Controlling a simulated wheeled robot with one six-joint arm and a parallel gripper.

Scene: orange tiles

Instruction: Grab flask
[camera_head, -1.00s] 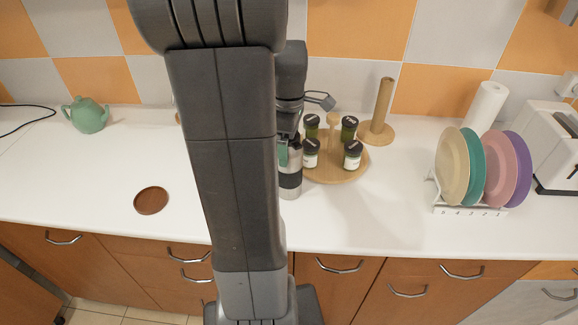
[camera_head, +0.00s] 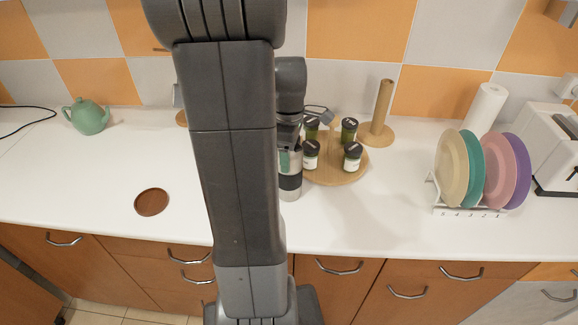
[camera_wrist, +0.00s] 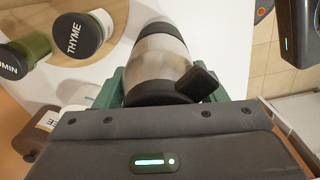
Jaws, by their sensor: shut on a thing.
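The flask (camera_head: 290,182) is a silver cylinder with a dark band, upright at the counter just left of the round wooden spice stand. My arm hides part of it in the head view. In the wrist view the flask (camera_wrist: 162,48) shows its steel body, dark lid and a black side tab. My gripper (camera_wrist: 160,88) has its green fingers on both sides of the flask, near its lid, and is shut on it. My gripper (camera_head: 288,158) is partly hidden in the head view. I cannot tell whether the flask's base touches the counter.
The wooden spice stand (camera_head: 335,177) with several dark-lidded jars is close on the right. A paper towel holder (camera_head: 382,113) stands behind it. A plate rack (camera_head: 468,211) and toaster (camera_head: 548,145) are further right. A brown coaster (camera_head: 151,202) and green teapot (camera_head: 88,116) are left.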

